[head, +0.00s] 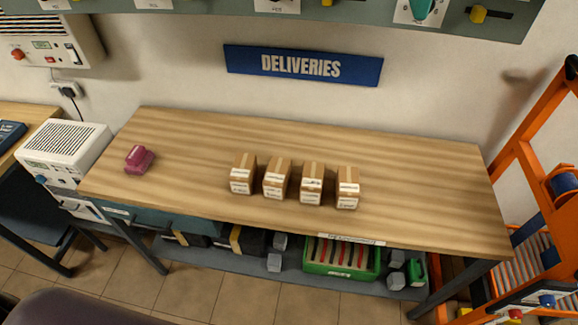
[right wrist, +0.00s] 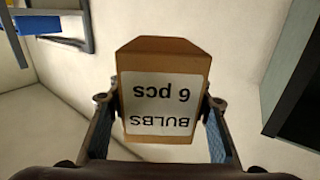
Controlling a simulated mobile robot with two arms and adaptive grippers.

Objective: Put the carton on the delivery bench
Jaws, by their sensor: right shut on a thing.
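A brown carton (right wrist: 165,58) with a white label reading "BULBS 6 pcs", upside down in the picture, is in the right wrist view. My right gripper (right wrist: 163,112) is shut on it, with one finger on each side. The wooden bench (head: 410,185) under the "DELIVERIES" sign (head: 302,65) is in the head view. Several small cartons (head: 276,179) with white labels stand in a row on its middle. Neither gripper shows in the head view.
A dark pink object (head: 139,159) lies at the bench's left end. The bench's right part and back strip are clear. A lower shelf holds a green crate (head: 340,273) and dark boxes. An orange rack (head: 530,165) stands at the right, a white device (head: 66,148) at the left.

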